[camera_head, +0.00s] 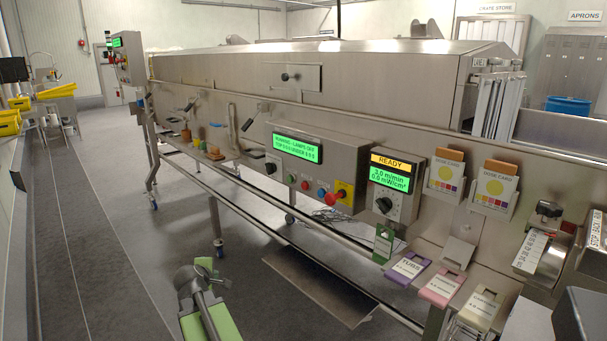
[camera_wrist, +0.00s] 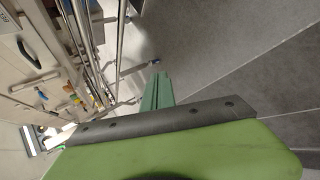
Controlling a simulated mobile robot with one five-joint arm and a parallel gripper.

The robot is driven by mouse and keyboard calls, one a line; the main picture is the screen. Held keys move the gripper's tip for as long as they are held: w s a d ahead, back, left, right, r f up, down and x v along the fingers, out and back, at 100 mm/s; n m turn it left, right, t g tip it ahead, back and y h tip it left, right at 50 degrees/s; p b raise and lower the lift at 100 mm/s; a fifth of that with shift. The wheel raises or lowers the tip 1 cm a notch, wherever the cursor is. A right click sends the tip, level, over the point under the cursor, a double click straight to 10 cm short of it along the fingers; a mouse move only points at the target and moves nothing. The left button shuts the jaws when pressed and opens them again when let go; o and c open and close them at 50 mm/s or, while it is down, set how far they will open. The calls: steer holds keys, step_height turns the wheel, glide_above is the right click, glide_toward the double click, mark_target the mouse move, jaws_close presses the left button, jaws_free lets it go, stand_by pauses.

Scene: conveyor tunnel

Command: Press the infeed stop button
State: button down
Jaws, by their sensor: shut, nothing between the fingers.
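A red mushroom button (camera_head: 331,199) stands out from a yellow plate (camera_head: 344,193) at the right end of the steel control panel, in the head view. Smaller red and blue buttons sit in a row left of it, beneath a green display (camera_head: 297,147). A second control box (camera_head: 118,58) with small buttons stands at the machine's far left end. I cannot read which button is marked infeed stop. My gripper (camera_head: 204,264) is shut and empty over the floor, left of the machine and well apart from the panel. Its green fingers (camera_wrist: 157,78) show together in the wrist view.
A long steel rail runs along the machine's front, below the panel. A READY display with a dial (camera_head: 384,205), dose cards (camera_head: 493,187) and coloured tags (camera_head: 407,268) are at the right. A dark flat plate (camera_head: 318,287) sits low under the machine. The grey aisle floor (camera_head: 125,220) is clear.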

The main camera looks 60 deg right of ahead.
mark_target(305, 186)
steer(key=s+d+r+n+t+h+p, duration=0.1)
steer(key=s+d+r+n+p, duration=0.3)
steer(key=d+r, duration=0.6)
steer(key=s+d+r+n+t+h+p, duration=0.1)
steer(key=s+d+r+n+h+p, duration=0.3)
steer(key=s+d+r, duration=0.3)
steer(key=d+r+n, duration=0.1)
steer(key=d+r, duration=0.3)
steer(key=shift+r+h+p, duration=0.2)
steer(key=shift+h+p, duration=0.1)
steer(key=shift+d, duration=0.2)
steer(key=s+d, duration=0.2)
steer(key=d, duration=0.6)
steer(key=shift+s, duration=0.4)
steer(key=shift+d, duration=0.15)
steer(key=shift+s+d, duration=0.2)
steer(key=shift+d, duration=0.15)
